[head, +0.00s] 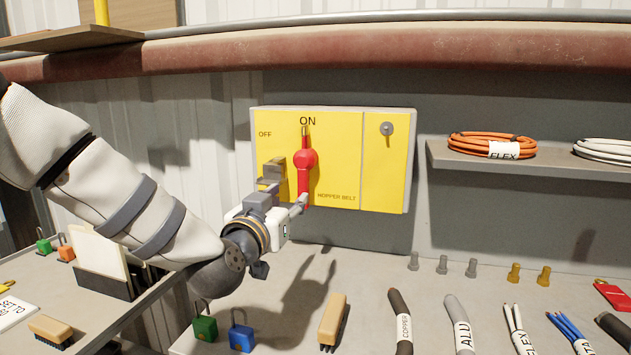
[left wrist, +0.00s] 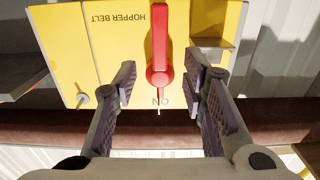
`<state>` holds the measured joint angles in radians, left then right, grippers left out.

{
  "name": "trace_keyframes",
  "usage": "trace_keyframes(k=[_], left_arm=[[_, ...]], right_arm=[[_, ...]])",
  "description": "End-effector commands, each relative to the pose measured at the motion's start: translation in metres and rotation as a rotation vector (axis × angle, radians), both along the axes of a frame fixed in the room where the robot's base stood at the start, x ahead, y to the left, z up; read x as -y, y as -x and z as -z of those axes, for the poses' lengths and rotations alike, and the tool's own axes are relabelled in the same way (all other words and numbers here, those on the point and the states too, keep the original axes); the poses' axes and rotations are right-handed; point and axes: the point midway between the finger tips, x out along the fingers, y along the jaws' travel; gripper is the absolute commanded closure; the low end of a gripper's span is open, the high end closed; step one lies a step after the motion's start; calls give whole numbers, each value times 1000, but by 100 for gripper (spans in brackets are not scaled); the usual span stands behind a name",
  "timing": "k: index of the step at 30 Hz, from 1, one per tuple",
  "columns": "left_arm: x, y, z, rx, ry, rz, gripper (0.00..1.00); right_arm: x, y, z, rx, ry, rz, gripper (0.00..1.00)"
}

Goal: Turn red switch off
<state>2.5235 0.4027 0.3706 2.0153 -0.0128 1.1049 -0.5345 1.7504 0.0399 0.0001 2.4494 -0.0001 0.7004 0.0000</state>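The red switch (head: 305,160) is on the yellow panel (head: 340,190) marked HOPPER BELT. Its narrow tip points up at the ON label, and OFF is printed to the upper left. My left gripper (head: 286,187) is in front of the panel at the switch's lower left. In the left wrist view, which is upside down, the open fingers (left wrist: 165,80) stand apart on both sides of the red switch (left wrist: 159,60). I see gaps on both sides; whether a finger touches it is unclear. My right gripper is not in view.
A grey knob (head: 387,128) is on the panel's right part. A shelf (head: 480,171) with an orange cable coil (head: 491,145) is to the right. Below, the bench holds a brush (head: 332,318), padlocks (head: 241,336) and several cable pieces (head: 402,320).

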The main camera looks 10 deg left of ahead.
Motion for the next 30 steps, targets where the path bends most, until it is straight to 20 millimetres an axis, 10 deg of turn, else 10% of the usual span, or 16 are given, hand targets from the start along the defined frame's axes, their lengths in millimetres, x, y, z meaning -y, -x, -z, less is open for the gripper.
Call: trace_keyframes(k=[12,24,30], left_arm=[[4,-97,11,-12,1,1,62],[4,-111,2,-3,0,2,62],[4,-111,2,-3,0,1,100]], right_arm=[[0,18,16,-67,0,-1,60],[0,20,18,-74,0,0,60],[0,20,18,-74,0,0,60]])
